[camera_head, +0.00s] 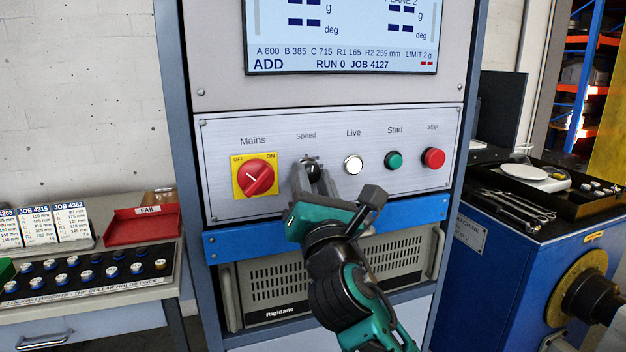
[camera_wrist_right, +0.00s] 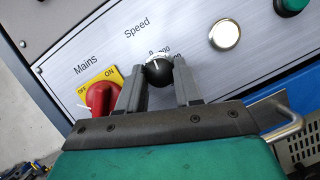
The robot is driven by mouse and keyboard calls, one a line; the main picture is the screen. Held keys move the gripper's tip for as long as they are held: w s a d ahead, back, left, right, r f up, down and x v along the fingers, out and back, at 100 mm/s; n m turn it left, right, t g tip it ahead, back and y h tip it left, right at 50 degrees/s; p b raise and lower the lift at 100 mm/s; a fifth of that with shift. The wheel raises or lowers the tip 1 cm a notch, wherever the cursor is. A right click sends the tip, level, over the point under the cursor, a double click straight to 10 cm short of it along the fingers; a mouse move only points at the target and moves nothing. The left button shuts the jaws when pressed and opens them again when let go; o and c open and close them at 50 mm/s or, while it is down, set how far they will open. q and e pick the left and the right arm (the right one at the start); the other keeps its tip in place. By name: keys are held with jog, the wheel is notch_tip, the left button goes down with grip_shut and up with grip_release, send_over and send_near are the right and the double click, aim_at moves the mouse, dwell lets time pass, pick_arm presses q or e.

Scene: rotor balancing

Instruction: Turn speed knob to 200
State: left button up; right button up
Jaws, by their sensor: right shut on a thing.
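The speed knob (camera_head: 311,169) is a small black knob under the "Speed" label on the silver control panel (camera_head: 225,135). My right gripper (camera_head: 313,175) is at the panel with its fingers on either side of the knob, shut on it. In the right wrist view the knob (camera_wrist_right: 159,72) sits between the two grey fingertips (camera_wrist_right: 158,80), with a white pointer mark near its top. Part of the scale around it shows, but the fingers hide much of it, and I cannot read the setting. My left gripper is not in view.
Left of the knob is the red mains switch (camera_head: 255,178) on a yellow plate. To its right are the white Live lamp (camera_head: 353,164), the green Start button (camera_head: 394,160) and the red Stop button (camera_head: 433,158). A display (camera_head: 340,35) above reads RUN 0.

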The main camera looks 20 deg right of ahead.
jog(key=m+h, duration=0.1)
jog(key=m, duration=0.1)
jog(key=m+g+h+p, duration=0.1)
jog(key=m, duration=0.2)
jog(key=shift+a+r, duration=0.15)
jog(key=shift+m+g+h+p, duration=0.5)
jog(key=shift+m+h+p, duration=0.15)
jog(key=shift+m, duration=0.85)
jog(key=o, duration=1)
jog(key=shift+o, duration=0.2)
